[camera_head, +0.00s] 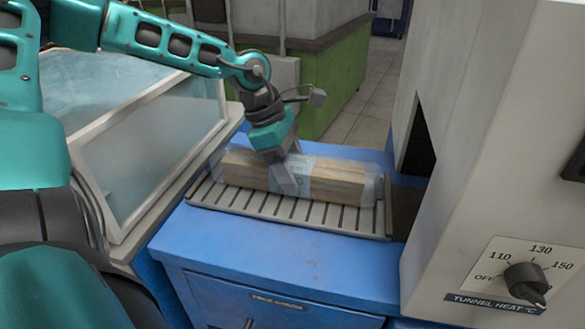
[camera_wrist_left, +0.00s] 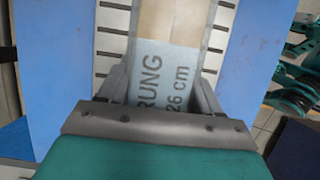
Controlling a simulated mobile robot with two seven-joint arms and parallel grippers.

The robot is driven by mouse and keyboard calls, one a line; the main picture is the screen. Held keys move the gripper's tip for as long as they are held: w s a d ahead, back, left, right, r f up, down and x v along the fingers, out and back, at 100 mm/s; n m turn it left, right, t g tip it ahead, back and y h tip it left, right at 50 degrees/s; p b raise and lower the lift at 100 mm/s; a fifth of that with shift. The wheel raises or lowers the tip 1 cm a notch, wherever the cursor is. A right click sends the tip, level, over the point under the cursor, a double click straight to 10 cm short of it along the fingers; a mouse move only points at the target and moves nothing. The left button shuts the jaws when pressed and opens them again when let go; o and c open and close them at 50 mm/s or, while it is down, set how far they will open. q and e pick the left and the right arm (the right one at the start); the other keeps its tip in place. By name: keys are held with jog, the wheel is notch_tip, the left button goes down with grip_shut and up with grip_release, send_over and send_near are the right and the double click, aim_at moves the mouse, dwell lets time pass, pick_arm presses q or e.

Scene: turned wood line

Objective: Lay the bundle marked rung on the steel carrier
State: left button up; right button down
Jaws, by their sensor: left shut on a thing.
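The bundle marked rung (camera_head: 338,182) is a long block of pale wood in clear wrap. It lies lengthwise along the slatted steel carrier (camera_head: 270,208) on the blue bench. In the left wrist view the bundle's label (camera_wrist_left: 160,82) reads "RUNG 26 cm". My left gripper (camera_head: 290,180) comes down from above and is shut across the bundle's middle. In the left wrist view its fingers stand on both sides of the label. The bundle appears to rest on the slats or just above them; I cannot tell which. My right gripper is not in view.
A grey machine with a tunnel heat dial (camera_head: 525,281) stands at the right, its dark opening (camera_head: 419,145) beside the carrier's right end. A glass-sided case (camera_head: 150,140) stands at the left. The blue bench top (camera_head: 270,255) is clear in front of the carrier.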

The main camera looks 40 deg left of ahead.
pick_arm(q)
jog(key=shift+f, duration=0.2)
jog(key=o, duration=1.4)
jog(key=shift+r, duration=0.1)
jog(key=shift+r, duration=0.1)
jog(key=shift+r, duration=0.25)
jog(key=p+v, duration=0.2)
jog(key=v, duration=0.9)
jog(key=shift+r, duration=0.1)
jog(key=shift+a+r, duration=0.15)
jog(key=shift+r, duration=0.05)
jog(key=shift+s, duration=0.15)
